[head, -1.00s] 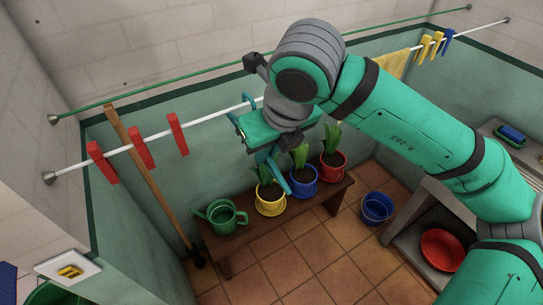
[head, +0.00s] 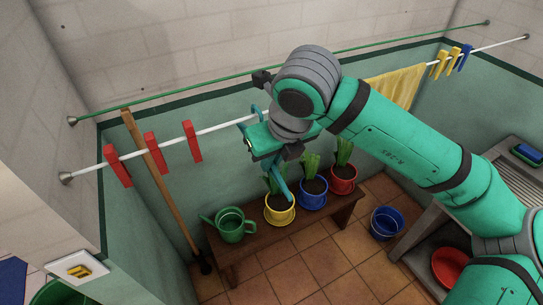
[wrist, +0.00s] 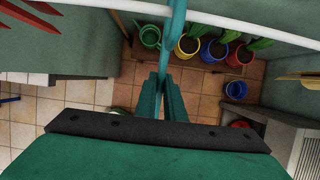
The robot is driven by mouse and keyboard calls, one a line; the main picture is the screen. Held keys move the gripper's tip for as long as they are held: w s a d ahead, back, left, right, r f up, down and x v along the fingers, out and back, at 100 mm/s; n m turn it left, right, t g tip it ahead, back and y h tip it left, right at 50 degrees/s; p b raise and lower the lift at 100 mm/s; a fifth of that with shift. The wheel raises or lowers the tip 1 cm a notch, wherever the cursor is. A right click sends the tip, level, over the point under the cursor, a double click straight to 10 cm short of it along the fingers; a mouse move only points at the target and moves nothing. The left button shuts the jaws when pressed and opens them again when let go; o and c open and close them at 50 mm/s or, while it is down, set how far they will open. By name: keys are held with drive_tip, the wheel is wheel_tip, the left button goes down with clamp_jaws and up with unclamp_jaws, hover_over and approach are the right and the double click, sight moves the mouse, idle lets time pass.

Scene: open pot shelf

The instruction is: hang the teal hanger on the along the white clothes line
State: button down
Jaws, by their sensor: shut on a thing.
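The teal hanger (head: 281,182) is in my gripper, partly hidden by it in the head view. Its hook shows near the white clothes line (head: 217,127), above my gripper. In the wrist view the hanger (wrist: 177,32) runs up from between the fingertips of my gripper (wrist: 165,90) and crosses in front of the white line (wrist: 257,33). My gripper is shut on it. I cannot tell whether the hook touches the line.
Red pegs (head: 154,153) sit on the line at left. A yellow cloth (head: 397,88) and yellow pegs (head: 440,63) are at right. A green line (head: 190,92) runs behind. Potted plants and a green watering can (head: 232,225) stand on a bench below. A broom handle (head: 160,180) leans at left.

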drive_tip(key=c, duration=1.8)
unclamp_jaws()
drive_tip(key=shift+o, duration=0.2)
drive_tip(key=v, duration=1)
drive_tip(key=shift+r, duration=0.35)
